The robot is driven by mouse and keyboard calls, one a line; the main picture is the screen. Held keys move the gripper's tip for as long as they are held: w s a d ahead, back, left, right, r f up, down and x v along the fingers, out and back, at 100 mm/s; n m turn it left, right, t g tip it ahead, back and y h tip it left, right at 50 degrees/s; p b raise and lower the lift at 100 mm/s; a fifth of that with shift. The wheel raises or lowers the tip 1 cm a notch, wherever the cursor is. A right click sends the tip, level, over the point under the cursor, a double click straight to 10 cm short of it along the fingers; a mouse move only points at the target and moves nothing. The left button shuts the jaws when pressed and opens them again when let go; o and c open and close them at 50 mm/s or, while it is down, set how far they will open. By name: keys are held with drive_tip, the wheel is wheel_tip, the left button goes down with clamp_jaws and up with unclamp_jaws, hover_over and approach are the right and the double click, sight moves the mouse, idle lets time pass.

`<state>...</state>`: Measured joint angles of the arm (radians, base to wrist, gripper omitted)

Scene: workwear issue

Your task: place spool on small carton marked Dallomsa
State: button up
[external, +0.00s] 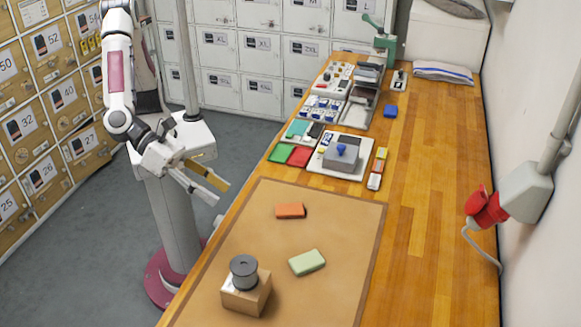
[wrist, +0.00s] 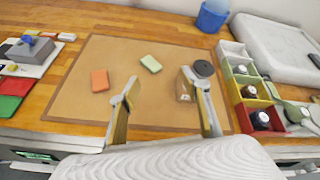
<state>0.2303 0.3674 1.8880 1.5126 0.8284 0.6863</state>
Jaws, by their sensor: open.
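The dark grey spool (external: 243,268) sits upright on top of a small brown carton (external: 249,301) near the front of the tan mat (external: 335,222). A white label shows on the carton's top beside the spool; its writing is too small to read. In the wrist view, the spool (wrist: 204,68) and the carton (wrist: 183,88) are partly behind my right finger. My gripper (external: 222,193) is open and empty, raised beyond the table's left edge, well apart from the spool. Its two spread fingers also show in the wrist view (wrist: 158,84).
An orange block (external: 290,211) and a pale green block (external: 307,262) lie on the mat. A grey box on a white tray (external: 327,168) and red and green pads stand behind it. Coloured bins (wrist: 250,90) are right in the wrist view.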

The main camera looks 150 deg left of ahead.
drive_tip(key=s+a+r+n+g+h, duration=0.1)
drive_tip(key=s+a+r+n+g, duration=0.1)
drive_tip(key=s+n, duration=0.65)
drive_tip(key=s+a+r+n+g+h, duration=0.15)
drive_tip(key=s+n, duration=0.25)
drive_tip(key=s, duration=0.9)
drive_tip(key=s+d+f+n+h, duration=0.1)
drive_tip(key=s+d+n+h, duration=0.2)
drive_tip(key=s, duration=0.6)
drive_tip(key=s+d+f+n+h, duration=0.1)
drive_tip(key=s+d+n+h, duration=0.2)
drive_tip(key=s+d+n, duration=0.3)
drive_tip(key=s+n, duration=0.1)
drive_tip(key=s, duration=0.2)
drive_tip(key=shift+s+f+n, duration=0.25)
drive_tip(key=shift+f+n, duration=0.05)
drive_tip(key=shift+n, duration=0.05)
